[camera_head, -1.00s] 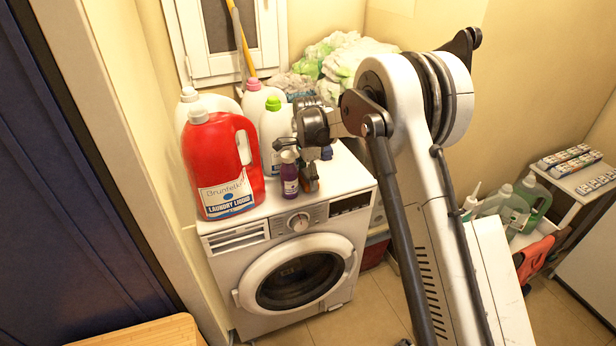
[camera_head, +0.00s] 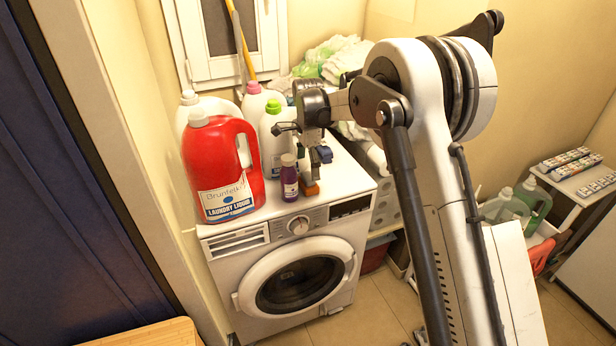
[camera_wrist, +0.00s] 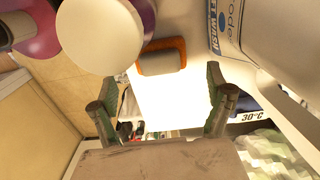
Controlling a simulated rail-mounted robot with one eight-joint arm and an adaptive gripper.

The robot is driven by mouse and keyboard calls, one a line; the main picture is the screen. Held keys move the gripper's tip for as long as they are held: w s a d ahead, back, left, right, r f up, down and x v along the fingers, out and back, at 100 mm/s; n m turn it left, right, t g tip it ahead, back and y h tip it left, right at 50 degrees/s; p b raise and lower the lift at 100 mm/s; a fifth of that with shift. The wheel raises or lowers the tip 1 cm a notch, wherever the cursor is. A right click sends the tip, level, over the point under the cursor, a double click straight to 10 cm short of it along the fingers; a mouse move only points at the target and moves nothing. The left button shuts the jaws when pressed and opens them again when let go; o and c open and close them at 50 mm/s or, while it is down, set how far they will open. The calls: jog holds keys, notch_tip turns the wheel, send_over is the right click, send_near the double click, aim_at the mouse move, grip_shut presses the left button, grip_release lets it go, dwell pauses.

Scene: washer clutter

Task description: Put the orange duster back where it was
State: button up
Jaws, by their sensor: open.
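A small block with an orange rim and a grey middle, seemingly the orange duster (camera_head: 311,188), lies on the washer top (camera_head: 345,178), right of the purple bottle. In the wrist view the duster (camera_wrist: 162,66) lies beyond my fingertips, roughly centred between them. My gripper (camera_head: 317,168) is open and empty above and close to it; in the wrist view its two fingers (camera_wrist: 162,88) stand wide apart. I cannot tell the exact gap between fingertips and duster. The duster's far part is partly hidden by my gripper in the head view.
A purple bottle (camera_head: 289,178) stands close left of my gripper. A large red laundry jug (camera_head: 222,165) and several white bottles (camera_head: 270,140) crowd the left and back. Bags (camera_head: 330,58) lie behind. The washer's front right corner is clear.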

aim_at(308, 176)
jog(key=s+d+r+n+t, duration=0.15)
jog(key=s+d+r, duration=0.25)
jog(key=r, duration=0.4)
jog(key=s+d+r+n, duration=0.2)
jog(key=s+d+r, duration=0.2)
jog(key=r, duration=0.4)
jog(key=s+d+r+n+t, duration=0.1)
jog(key=s+d+r, duration=0.2)
jog(key=s, duration=0.2)
jog(key=s+d+r+n+t, duration=0.1)
jog(key=s+d+r+n, duration=0.15)
jog(key=s, duration=0.35)
jog(key=s+d+f+n+t, duration=0.1)
jog(key=s+d+f+n, duration=0.1)
jog(key=s, duration=0.6)
jog(key=s+d+f+n+t, duration=0.1)
jog(key=s+d, duration=0.3)
jog(key=s, duration=0.4)
jog(key=s+d+f+n+t, duration=0.1)
jog(key=s+d+f+n, duration=0.1)
jog(key=s, duration=0.6)
jog(key=shift+d+f+n+t, duration=0.35)
jog(key=shift+d+n, duration=0.25)
jog(key=shift+d, duration=0.15)
